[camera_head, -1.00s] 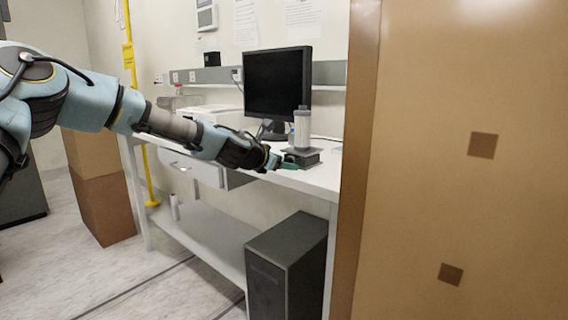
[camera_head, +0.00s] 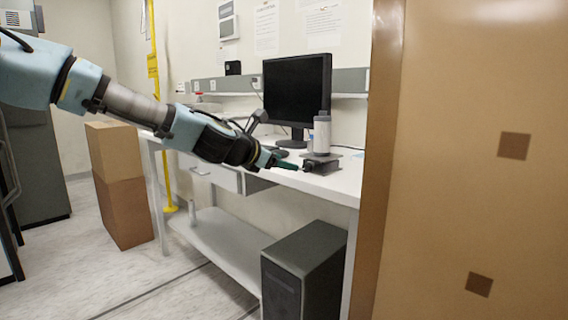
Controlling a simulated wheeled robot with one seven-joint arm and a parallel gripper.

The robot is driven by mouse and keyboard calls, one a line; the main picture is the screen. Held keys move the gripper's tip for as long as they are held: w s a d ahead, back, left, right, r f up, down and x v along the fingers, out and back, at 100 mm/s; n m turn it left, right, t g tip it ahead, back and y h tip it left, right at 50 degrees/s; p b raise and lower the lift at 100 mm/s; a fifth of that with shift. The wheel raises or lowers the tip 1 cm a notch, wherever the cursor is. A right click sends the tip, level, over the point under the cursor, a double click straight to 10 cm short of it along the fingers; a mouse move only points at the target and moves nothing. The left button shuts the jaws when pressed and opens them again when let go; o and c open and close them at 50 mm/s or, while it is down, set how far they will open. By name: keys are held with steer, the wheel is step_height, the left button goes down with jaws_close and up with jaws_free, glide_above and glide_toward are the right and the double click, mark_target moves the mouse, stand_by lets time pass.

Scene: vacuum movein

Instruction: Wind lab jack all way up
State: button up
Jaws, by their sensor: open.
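The lab jack (camera_head: 327,158) is a low dark grey platform on the white bench, near its right front edge. A grey-white bottle (camera_head: 322,136) stands upright on its top plate. A small dark knob (camera_head: 307,167) sticks out at the jack's front left. My gripper (camera_head: 292,176), with dark green fingers, is open just left of the knob and appears apart from it. It reaches in from the left over the bench's front edge. The exact finger gap is too small to see.
A black monitor (camera_head: 297,90) stands behind the jack on the bench (camera_head: 335,187). A tall brown cabinet or panel (camera_head: 470,200) blocks the right side. A black computer case (camera_head: 303,270) stands below the bench. Stacked brown boxes (camera_head: 122,185) stand at left; the floor between is clear.

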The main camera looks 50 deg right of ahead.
steer(key=m+g+h+p, duration=0.1)
steer(key=m+h+p, duration=0.4)
steer(key=m+p, duration=1.9)
glide_toward(305, 168)
steer(key=d+m+b, duration=0.2)
steer(key=d+m, duration=0.2)
steer(key=d+m+b, duration=0.3)
steer(key=d+m, duration=0.1)
steer(key=shift+w+d+r+g+b, duration=0.15)
steer(key=shift+w+d+g+b, duration=0.05)
steer(key=shift+d+g+b, duration=0.1)
jaws_close()
